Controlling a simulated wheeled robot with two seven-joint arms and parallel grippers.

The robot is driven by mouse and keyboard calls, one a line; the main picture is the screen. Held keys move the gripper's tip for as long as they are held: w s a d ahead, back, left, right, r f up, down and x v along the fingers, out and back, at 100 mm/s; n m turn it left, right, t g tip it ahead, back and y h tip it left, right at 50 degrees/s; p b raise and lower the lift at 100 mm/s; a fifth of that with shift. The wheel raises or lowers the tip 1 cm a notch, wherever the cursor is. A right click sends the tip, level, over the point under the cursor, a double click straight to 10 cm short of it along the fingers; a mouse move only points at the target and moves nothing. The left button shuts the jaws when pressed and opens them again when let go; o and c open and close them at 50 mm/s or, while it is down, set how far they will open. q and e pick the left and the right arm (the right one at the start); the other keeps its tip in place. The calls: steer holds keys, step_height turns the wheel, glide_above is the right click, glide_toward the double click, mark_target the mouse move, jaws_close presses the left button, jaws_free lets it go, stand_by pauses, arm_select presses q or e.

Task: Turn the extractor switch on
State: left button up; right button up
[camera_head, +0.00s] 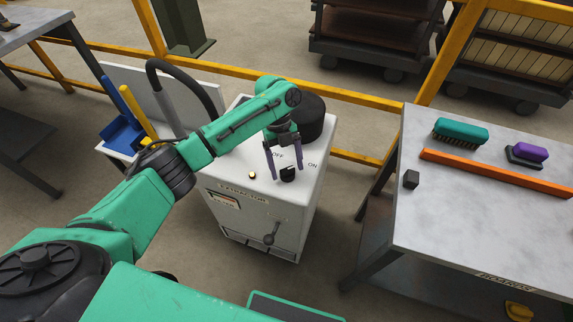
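The extractor (235,215) is a white cabinet marked EXTRACTOR on its front, in the middle of the head view. Its black switch knob (288,175) sits on the top, with OFF printed behind it and ON to its right. The knob's pointing direction is too small to tell. My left gripper (287,169) reaches down over the top from the left. Its two purple-grey fingers are spread, one on each side of the knob in the picture. I cannot tell whether they touch it. My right gripper is out of view.
A small amber lamp (252,175) sits left of the knob, and a black cylinder (309,117) stands behind it. A black hose (182,76) rises at the back left. Yellow rails (345,96) run behind. A grey table (480,220) with brushes and an orange bar is at right.

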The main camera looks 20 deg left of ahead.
arm_select(q)
steer(key=v, duration=1.4)
steer(key=shift+a+r, duration=0.2)
steer(key=shift+r, duration=0.05)
